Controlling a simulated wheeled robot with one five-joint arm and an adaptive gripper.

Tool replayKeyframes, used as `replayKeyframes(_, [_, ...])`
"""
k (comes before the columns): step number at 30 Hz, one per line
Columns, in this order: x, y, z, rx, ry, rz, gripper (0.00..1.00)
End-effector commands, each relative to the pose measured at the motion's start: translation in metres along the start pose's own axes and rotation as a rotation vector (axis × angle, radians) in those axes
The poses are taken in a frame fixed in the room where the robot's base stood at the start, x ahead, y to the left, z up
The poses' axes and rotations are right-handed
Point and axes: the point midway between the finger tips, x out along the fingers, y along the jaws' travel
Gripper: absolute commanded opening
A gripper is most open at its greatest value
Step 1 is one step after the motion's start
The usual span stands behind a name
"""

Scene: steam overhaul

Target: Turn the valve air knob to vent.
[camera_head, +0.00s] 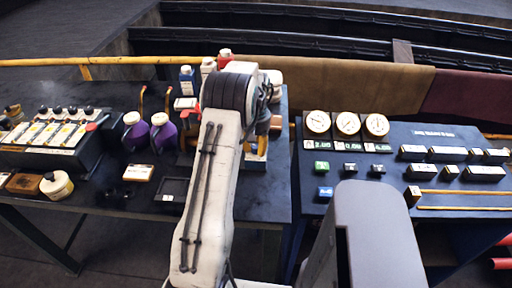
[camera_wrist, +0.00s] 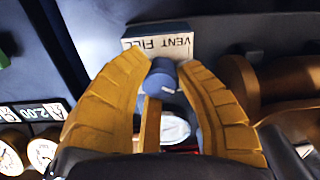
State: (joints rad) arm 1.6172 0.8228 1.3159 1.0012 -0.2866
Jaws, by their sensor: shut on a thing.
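In the wrist view, a small blue-grey round knob (camera_wrist: 162,76) stands in front of a pale label plate (camera_wrist: 185,43) with the words VENT and FILL. My gripper (camera_wrist: 165,72) has its two yellow fingers closed on either side of this knob. A yellow-brown bar (camera_wrist: 150,125) shows between the fingers below the knob; I cannot tell what it belongs to. In the head view my arm hides the knob, and most of the gripper is hidden too. The knob's pointing direction cannot be made out.
A brown cylinder (camera_wrist: 240,85) lies close to the right finger. A gauge panel (camera_head: 398,134) stands to the right, with several dials and switches.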

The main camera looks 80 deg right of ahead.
Motion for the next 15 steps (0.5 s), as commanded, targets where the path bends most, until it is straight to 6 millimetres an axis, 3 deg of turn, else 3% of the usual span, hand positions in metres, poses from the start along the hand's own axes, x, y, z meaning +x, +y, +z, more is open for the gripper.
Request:
replayKeyframes(11, [0.0031, -0.0007, 0.0025, -0.004, -0.010, -0.003, 0.00])
replayKeyframes(12, [0.0030, -0.0007, 0.0024, -0.004, -0.010, -0.003, 0.35])
replayKeyframes(15, [0.0023, -0.0005, 0.0018, -0.003, -0.007, -0.002, 0.44])
